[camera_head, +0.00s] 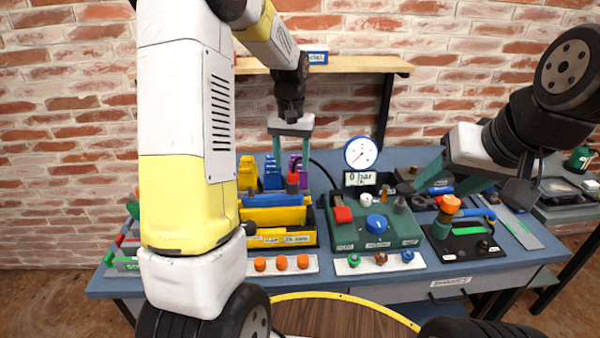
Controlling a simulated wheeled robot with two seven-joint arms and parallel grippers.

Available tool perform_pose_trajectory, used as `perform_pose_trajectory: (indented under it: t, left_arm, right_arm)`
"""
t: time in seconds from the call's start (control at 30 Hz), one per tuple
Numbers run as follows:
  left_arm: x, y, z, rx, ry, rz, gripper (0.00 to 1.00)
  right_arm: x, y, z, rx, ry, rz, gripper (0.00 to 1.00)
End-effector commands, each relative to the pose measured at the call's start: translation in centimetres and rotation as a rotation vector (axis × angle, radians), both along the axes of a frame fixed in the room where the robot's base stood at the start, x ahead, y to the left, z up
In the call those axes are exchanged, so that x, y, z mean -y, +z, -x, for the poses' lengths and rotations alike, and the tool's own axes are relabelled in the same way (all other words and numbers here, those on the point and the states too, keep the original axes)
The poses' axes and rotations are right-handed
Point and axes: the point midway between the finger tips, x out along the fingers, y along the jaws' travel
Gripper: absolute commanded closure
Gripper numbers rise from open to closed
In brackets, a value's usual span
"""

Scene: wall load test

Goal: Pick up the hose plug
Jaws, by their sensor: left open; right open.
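A small red-and-black piece (293,179) stands upright at the back of the blue workbench, left of the green pressure unit. A thin black hose (325,170) arches close by it toward the unit. It looks like the hose plug, but it is too small to be sure. My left gripper (291,158) points down with its fingers apart, just above and around the top of this piece. Whether they touch it I cannot tell. My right gripper (452,188) is open over the right part of the bench, near an orange-topped fitting (449,204).
The green unit (376,233) carries a red switch, a blue knob and a gauge (361,153) with a "0 bar" display. Trays with orange caps (283,264) and coloured knobs (380,261) line the front. A wooden shelf (345,65) hangs behind.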

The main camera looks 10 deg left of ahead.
Motion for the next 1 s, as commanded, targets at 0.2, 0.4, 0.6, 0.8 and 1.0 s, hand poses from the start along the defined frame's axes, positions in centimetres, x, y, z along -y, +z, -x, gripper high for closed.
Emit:
perform_pose_trajectory:
  t: [0.2, 0.4, 0.6, 0.8, 1.0]
  left_arm:
    - [0.0, -2.4, 0.0, -0.004, 0.001, -0.001, 0.44]
    - [0.2, -5.2, -0.3, -0.006, 0.001, 0.000, 0.44]
    - [0.3, -7.5, -0.4, -0.003, 0.000, 0.000, 0.44]
    - [0.3, -7.7, -0.4, -0.001, 0.000, 0.000, 0.44]
    - [0.3, -7.7, -0.4, -0.001, 0.000, 0.000, 0.69]
  right_arm:
    - [0.0, 0.0, 0.0, 0.000, 0.000, 0.000, 0.46]
    - [0.0, 0.0, 0.0, 0.000, 0.000, 0.000, 0.46]
    - [0.0, 0.0, 0.0, 0.000, 0.000, 0.000, 0.46]
    - [0.0, 0.0, 0.0, 0.000, 0.000, 0.000, 0.46]
    - [0.0, 0.0, 0.0, 0.000, 0.000, 0.000, 0.46]
